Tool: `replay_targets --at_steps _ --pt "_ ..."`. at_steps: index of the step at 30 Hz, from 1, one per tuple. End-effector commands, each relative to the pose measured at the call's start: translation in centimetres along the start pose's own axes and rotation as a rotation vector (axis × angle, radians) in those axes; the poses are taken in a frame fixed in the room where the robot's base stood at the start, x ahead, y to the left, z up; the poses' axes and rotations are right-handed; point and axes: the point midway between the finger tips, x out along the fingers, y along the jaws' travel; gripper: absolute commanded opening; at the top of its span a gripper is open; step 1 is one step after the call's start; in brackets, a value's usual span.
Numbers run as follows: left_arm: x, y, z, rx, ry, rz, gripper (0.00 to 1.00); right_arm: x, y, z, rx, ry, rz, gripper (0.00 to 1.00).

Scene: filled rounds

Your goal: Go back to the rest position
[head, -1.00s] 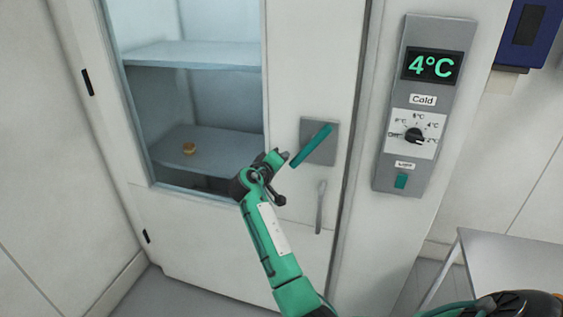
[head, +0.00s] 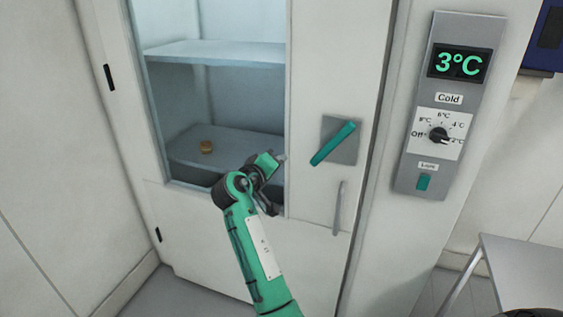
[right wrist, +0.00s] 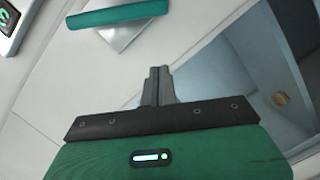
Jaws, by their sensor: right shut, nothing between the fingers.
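My right gripper (head: 281,157) is shut and empty. It is in front of the cold-room door (head: 310,60), to the left of the teal lever handle (head: 333,143) and apart from it. In the right wrist view its closed fingers (right wrist: 158,86) have nothing between them, and the teal lever (right wrist: 118,14) shows at the top. The lever is tilted on its grey plate, upper end to the right. The door looks closed. My left gripper is in neither view.
A control panel (head: 464,25) right of the door reads 3°C. A vertical grey pull handle (head: 338,208) is below the lever. Behind the window, a small round brown item (head: 206,147) lies on a shelf (head: 235,145). A grey table (head: 525,265) stands at the lower right.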

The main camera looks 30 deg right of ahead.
Motion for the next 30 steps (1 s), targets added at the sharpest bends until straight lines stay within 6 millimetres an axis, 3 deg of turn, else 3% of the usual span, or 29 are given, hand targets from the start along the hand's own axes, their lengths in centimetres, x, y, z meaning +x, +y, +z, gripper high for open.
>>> replay_targets --at_steps 12,16,20,23,26,30 --pt "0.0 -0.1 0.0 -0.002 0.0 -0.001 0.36 0.0 0.0 0.0 -0.001 0.001 -0.001 0.0" --pt "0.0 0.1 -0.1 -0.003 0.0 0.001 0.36 0.3 -2.2 0.4 -0.029 0.017 -0.03 0.0" --pt "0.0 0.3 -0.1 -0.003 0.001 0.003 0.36 0.7 -8.7 1.9 -0.105 0.069 -0.128 0.0" --pt "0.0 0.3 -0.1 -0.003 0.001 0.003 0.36 0.7 -15.8 4.5 -0.173 0.111 -0.243 0.0" --pt "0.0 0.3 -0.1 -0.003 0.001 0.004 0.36 0.1 -22.7 8.1 -0.229 0.143 -0.366 0.0" --pt "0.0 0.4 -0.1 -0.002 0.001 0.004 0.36 -1.4 -31.2 14.6 -0.284 0.159 -0.537 0.0"
